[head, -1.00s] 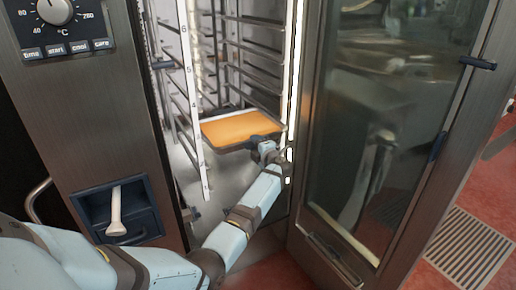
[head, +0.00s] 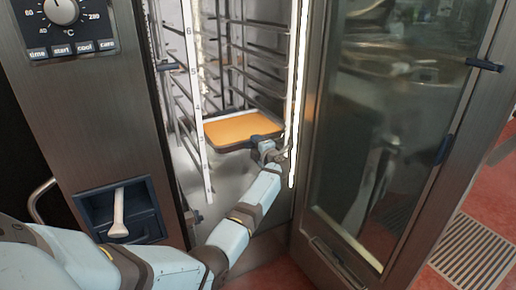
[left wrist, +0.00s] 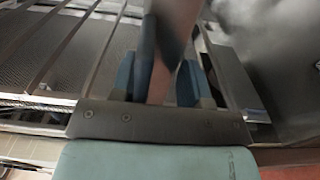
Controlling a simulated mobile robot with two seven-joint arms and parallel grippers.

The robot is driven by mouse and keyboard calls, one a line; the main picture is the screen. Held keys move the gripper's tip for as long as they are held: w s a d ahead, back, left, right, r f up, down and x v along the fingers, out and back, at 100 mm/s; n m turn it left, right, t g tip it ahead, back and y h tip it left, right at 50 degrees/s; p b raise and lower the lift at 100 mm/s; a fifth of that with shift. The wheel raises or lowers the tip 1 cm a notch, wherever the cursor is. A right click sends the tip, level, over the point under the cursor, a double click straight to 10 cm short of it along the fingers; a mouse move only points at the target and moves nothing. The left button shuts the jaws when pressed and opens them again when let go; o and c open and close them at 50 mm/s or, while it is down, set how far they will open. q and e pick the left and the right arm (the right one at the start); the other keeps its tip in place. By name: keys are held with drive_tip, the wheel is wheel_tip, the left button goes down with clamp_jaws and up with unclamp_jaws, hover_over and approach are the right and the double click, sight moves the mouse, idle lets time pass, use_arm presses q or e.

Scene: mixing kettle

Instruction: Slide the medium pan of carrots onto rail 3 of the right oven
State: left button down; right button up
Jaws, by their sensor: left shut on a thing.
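The medium pan of carrots (head: 243,128) is a dark-rimmed pan with an orange filling. It sits inside the right oven (head: 225,60), low on the rail rack (head: 197,100), roughly level. I cannot tell exactly which rail bears it. My left gripper (head: 266,143) is shut on the pan's near edge at its right side. In the left wrist view the blue fingers (left wrist: 165,82) stand on both sides of a blurred brownish part. My right gripper is in neither view.
The oven's glass door (head: 385,130) stands open to the right of the opening. The control panel with a knob (head: 62,12) and a recess holding a white-handled thing (head: 119,208) are at left. Rails above the pan look empty. A floor grate (head: 475,250) lies at lower right.

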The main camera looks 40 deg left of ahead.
use_arm(q)
drive_tip(key=shift+w+a+r, duration=0.1)
drive_tip(key=shift+a+r, duration=0.05)
drive_tip(key=shift+r, duration=0.1)
drive_tip(key=c, duration=0.5)
unclamp_jaws()
drive_tip(key=shift+r, duration=0.1)
drive_tip(key=shift+o, duration=0.5)
drive_tip(key=shift+f, duration=0.4)
drive_tip(key=o, duration=0.3)
drive_tip(key=shift+o, duration=0.2)
drive_tip(key=shift+r, duration=0.1)
drive_tip(key=shift+d, duration=0.2)
